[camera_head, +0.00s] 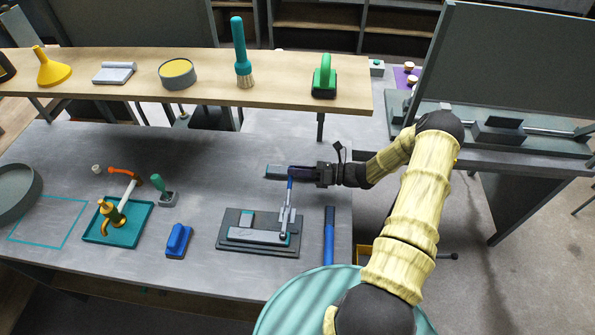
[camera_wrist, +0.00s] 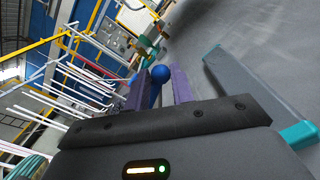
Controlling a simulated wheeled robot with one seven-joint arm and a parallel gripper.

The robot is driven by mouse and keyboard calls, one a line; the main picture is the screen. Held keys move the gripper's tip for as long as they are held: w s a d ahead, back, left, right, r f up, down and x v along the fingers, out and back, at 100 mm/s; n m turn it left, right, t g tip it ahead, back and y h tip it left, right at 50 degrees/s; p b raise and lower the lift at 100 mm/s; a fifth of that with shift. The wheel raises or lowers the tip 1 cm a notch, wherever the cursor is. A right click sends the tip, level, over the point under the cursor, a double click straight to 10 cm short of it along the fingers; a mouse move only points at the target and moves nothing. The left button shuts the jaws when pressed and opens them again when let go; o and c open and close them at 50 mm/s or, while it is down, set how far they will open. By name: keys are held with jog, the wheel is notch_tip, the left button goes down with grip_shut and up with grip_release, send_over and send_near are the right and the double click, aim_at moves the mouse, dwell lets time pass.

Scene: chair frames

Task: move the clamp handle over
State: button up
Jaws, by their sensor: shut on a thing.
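The clamp (camera_head: 285,225) stands on a dark grey base plate (camera_head: 230,243) near the front right of the grey table. Its blue handle (camera_head: 290,185) points up, roughly upright. My gripper (camera_head: 295,172) comes in from the right and is shut on the upper part of the handle. In the wrist view, the handle's blue ball knob (camera_wrist: 160,73) sits between the purple fingers of my gripper (camera_wrist: 158,90).
A blue bar (camera_head: 329,235) lies right of the clamp. A blue block (camera_head: 178,240) and a teal tray (camera_head: 137,232) are to the left.

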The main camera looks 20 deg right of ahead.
jog(key=shift+w+f+b, duration=0.15)
jog(key=shift+f+b, duration=0.35)
jog(key=shift+f, duration=0.05)
jog(key=o, duration=0.9)
jog(key=shift+c, duration=0.2)
jog(key=shift+d, duration=0.15)
jog(key=b+v, duration=0.2)
jog(key=v, duration=0.5)
jog(key=shift+d, duration=0.15)
